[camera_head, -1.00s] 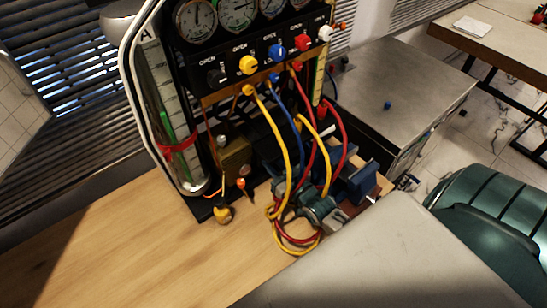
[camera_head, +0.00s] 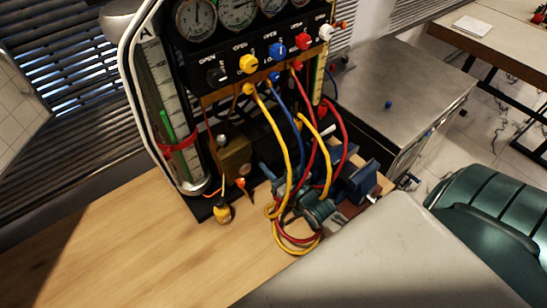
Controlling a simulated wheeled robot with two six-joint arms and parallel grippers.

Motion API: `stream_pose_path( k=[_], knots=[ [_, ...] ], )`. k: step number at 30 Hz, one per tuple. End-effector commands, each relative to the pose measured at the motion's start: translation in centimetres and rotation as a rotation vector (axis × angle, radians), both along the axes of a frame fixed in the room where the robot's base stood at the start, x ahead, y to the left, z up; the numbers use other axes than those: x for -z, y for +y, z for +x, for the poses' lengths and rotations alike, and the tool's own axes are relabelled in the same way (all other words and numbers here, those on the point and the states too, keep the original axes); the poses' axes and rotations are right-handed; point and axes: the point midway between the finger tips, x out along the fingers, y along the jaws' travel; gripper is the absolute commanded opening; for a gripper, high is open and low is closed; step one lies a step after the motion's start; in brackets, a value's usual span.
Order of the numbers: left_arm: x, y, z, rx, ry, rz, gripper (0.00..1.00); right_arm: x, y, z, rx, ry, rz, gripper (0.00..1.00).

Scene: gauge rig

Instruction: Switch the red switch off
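A gauge rig (camera_head: 265,60) stands at the back of the wooden table, with a row of knobs under its round gauges. The red knob (camera_head: 303,42) sits between a blue knob (camera_head: 277,51) and a white knob (camera_head: 326,32); a yellow knob (camera_head: 249,64) and a black knob (camera_head: 216,76) are further left. I cannot read whether the red one is set on or off. No gripper is in the picture.
Yellow, blue and red hoses (camera_head: 285,140) hang from the rig to a blue vise-like device (camera_head: 357,182). The wooden table (camera_head: 120,245) is clear at front left.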

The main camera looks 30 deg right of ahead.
Motion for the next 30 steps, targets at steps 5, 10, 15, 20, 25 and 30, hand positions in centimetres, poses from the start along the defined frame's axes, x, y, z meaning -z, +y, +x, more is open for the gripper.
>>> stream_pose_path(
  k=[5,10,15,20,25,30],
  knots=[
    [-0.5,0.0,-0.1,0.000,0.001,0.000,0.00,0.1,-0.2,-2.4,-0.001,0.004,0.000,0.42],
    [-0.5,0.0,-0.1,0.000,0.001,0.000,0.00,0.3,-0.4,-5.8,-0.001,0.005,-0.001,0.42],
    [-0.3,0.0,-0.1,0.000,0.001,0.000,0.00,0.5,-0.7,-8.6,-0.001,0.004,-0.002,0.42],
    [-0.2,0.0,-0.1,0.000,0.001,0.000,0.00,0.5,-0.8,-10.1,-0.001,0.002,-0.002,0.42],
    [-0.2,0.0,-0.1,0.000,0.001,0.000,0.00,0.4,-0.8,-10.5,0.000,0.000,-0.001,0.42],
    [-0.2,0.0,-0.1,0.000,0.001,0.000,0.00,0.4,-0.8,-10.5,0.000,0.000,-0.001,0.42]
  ],
)
